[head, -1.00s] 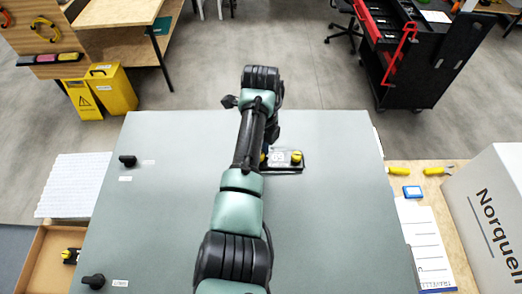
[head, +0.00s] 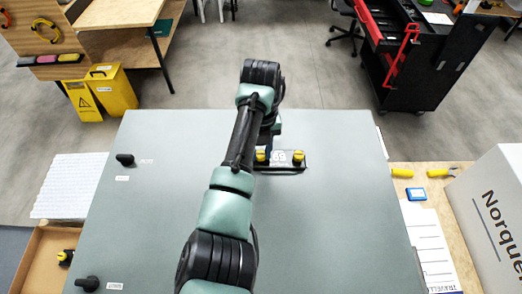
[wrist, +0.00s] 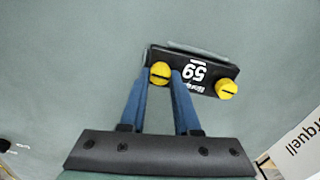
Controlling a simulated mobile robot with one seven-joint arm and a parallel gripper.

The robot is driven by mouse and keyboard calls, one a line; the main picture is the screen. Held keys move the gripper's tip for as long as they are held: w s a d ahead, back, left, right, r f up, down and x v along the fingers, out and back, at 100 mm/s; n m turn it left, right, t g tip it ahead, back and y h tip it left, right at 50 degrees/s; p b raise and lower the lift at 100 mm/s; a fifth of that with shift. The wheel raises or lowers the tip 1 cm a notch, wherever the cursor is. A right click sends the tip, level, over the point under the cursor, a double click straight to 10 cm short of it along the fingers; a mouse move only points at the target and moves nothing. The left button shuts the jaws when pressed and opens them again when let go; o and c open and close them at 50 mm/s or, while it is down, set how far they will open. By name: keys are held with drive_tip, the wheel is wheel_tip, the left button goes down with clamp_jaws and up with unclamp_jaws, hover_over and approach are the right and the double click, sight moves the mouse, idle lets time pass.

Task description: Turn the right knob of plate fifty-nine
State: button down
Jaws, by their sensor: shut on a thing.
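Plate fifty-nine (head: 280,169) is a black plate with a white 59 label and two yellow slotted knobs, on the grey-green panel. The number reads upside down in the wrist view (wrist: 207,85). My gripper (wrist: 161,76) has its blue fingers on either side of the picture-left knob (wrist: 160,70) and is shut on it. That knob also shows in the head view (head: 261,156), beside my arm. The picture-right knob (wrist: 227,89) is free, and it shows in the head view (head: 298,156). My wrist partly hides the fingers in the head view.
Two black knobs stand on the panel's left side, one higher (head: 125,159) and one lower (head: 88,284). A white box (head: 497,215) stands at the right. The panel around the plate is clear.

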drive_tip(key=shift+w+r+m, duration=0.2)
drive_tip(key=shift+r+m, duration=0.05)
drive_tip(key=shift+m, duration=0.05)
drive_tip(key=c, duration=0.8)
unclamp_jaws()
drive_tip(key=shift+o, duration=1)
drive_tip(key=shift+s+f, duration=0.1)
drive_tip(key=shift+f, duration=0.05)
wheel_tip(320, 180, up, 13)
